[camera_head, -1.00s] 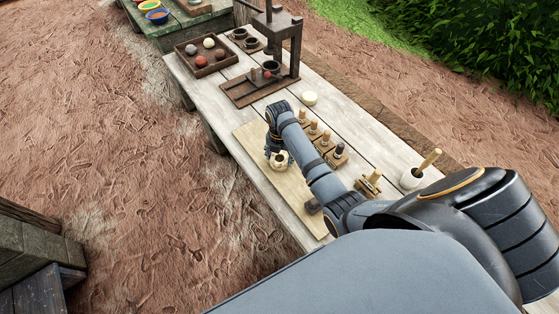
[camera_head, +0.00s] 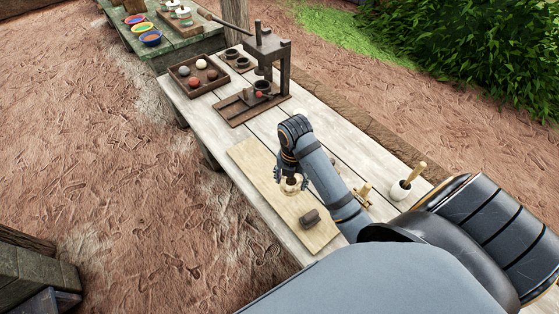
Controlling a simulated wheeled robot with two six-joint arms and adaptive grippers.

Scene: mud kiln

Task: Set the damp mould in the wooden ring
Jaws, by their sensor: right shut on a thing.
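My right gripper (camera_head: 290,177) reaches down over the pale wooden board (camera_head: 252,160). It is shut on a small pale round piece (camera_head: 292,187) with a darker middle, which is likely the damp mould. The fingers cover part of it, and I cannot tell whether it touches the board. I cannot make out a separate wooden ring; my right arm hides part of the table. A dark block (camera_head: 312,219) lies on the board to the right of and below the gripper. My left gripper is not in view.
A dark tray (camera_head: 183,88) with several balls and a dark press (camera_head: 267,50) stand at the table's far end. A wooden stamp (camera_head: 364,193) shows beside my arm. The board's upper left part is clear.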

